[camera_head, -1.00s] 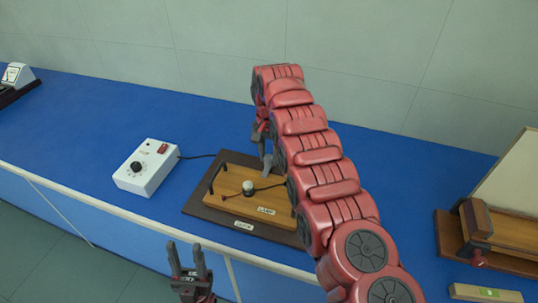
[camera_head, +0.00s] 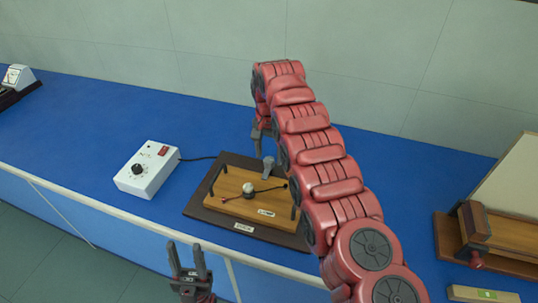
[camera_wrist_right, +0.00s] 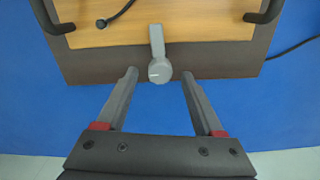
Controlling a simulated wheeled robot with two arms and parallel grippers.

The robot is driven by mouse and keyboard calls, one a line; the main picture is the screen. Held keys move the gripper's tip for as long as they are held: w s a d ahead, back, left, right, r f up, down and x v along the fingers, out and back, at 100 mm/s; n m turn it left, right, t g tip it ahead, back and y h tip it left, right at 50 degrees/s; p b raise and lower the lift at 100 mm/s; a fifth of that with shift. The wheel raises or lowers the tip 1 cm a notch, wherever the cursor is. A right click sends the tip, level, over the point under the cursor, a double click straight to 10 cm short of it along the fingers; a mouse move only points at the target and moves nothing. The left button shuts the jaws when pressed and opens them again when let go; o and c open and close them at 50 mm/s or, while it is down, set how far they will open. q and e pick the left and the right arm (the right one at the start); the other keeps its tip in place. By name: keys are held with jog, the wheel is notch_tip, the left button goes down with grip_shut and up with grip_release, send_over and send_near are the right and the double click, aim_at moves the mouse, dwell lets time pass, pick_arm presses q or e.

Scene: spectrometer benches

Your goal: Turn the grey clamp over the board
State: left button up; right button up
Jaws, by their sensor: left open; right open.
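The grey clamp (camera_head: 268,167) is at the back edge of the wooden board (camera_head: 225,185), which lies on a dark base (camera_head: 205,212). In the right wrist view the clamp (camera_wrist_right: 157,45) has a round knob over the dark base and a bar reaching over the board's edge. My right gripper (camera_wrist_right: 160,76) is open, with its fingertips on either side of the knob and gaps to it. In the head view my right gripper (camera_head: 262,140) is partly hidden by my arm. My left gripper (camera_head: 188,250) is open and empty in front of the bench.
A white control box (camera_head: 147,172) stands left of the board, with a black cable running to it. Dark handles (camera_wrist_right: 47,15) rise at the board's ends. A wooden apparatus (camera_head: 490,235) stands at the right. The blue bench behind the box is clear.

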aim_at(269, 159)
notch_tip(269, 159, up, 16)
jog(key=p, duration=1.4)
jog(key=shift+p, duration=0.35)
jog(key=shift+f, duration=0.2)
